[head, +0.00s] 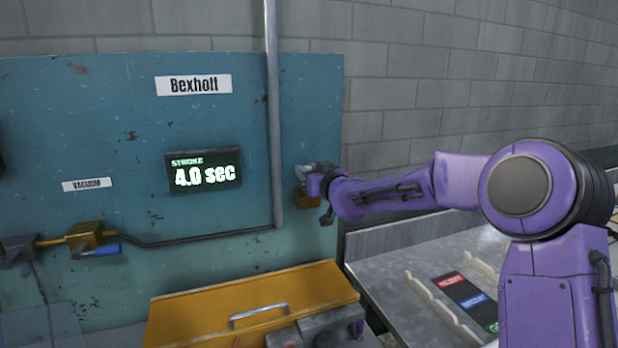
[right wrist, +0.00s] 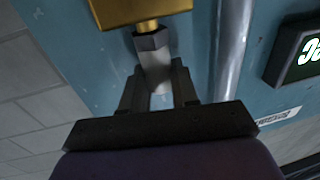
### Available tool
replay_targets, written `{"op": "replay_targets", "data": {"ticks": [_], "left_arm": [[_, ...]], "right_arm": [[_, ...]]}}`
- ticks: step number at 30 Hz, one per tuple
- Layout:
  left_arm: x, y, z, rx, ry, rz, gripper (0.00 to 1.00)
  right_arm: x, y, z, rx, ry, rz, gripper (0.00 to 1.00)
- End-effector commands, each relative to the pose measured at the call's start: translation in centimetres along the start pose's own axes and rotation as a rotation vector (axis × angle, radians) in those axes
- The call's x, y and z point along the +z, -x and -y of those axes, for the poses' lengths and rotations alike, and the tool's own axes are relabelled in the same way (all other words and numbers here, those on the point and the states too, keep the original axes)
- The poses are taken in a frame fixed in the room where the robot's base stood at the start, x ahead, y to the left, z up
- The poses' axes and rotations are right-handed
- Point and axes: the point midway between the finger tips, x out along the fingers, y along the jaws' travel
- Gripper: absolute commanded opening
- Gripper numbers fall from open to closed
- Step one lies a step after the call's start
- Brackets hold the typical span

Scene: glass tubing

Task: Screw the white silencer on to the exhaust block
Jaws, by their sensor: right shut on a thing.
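The brass exhaust block (head: 307,201) sits at the right edge of the blue panel. It fills the top of the right wrist view (right wrist: 135,8), with a short brass neck on it. The white silencer (right wrist: 156,66) has a grey hex end that meets this neck in line; how far it is threaded I cannot tell. My right gripper (right wrist: 158,88) is shut on the silencer's body, one dark finger on each side. In the head view my right gripper (head: 315,178) is just above the exhaust block, and the silencer is small and hard to make out there. My left gripper is not in view.
A grey vertical pipe (head: 273,120) runs close left of the exhaust block. A display (head: 203,170) reads "STROKE 4.0 sec". A brass valve with a blue handle (head: 107,250) is at left. A yellow lidded box (head: 245,300) stands below; a metal bench (head: 400,262) is at right.

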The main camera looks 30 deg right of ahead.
Motion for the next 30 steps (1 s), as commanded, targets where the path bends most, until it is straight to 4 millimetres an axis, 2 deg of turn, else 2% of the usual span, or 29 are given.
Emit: {"op": "replay_targets", "data": {"ticks": [4,9,18,27,28,30], "left_arm": [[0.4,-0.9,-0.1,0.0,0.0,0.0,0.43],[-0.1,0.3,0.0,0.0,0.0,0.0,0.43],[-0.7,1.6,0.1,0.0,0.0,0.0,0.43],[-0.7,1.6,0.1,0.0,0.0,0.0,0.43],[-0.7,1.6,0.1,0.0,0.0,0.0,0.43],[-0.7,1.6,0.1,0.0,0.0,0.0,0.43]], "right_arm": [[0.3,0.0,0.3,0.109,0.011,0.002,0.0],[-0.2,-0.1,0.1,0.252,0.01,0.002,0.0],[-0.1,-0.1,0.0,0.343,0.005,0.002,0.0],[0.0,0.0,-0.1,0.36,0.001,-0.002,0.0],[0.0,0.0,-0.1,0.36,0.001,-0.002,0.32],[0.0,0.0,-0.1,0.359,0.001,-0.002,0.55]]}}
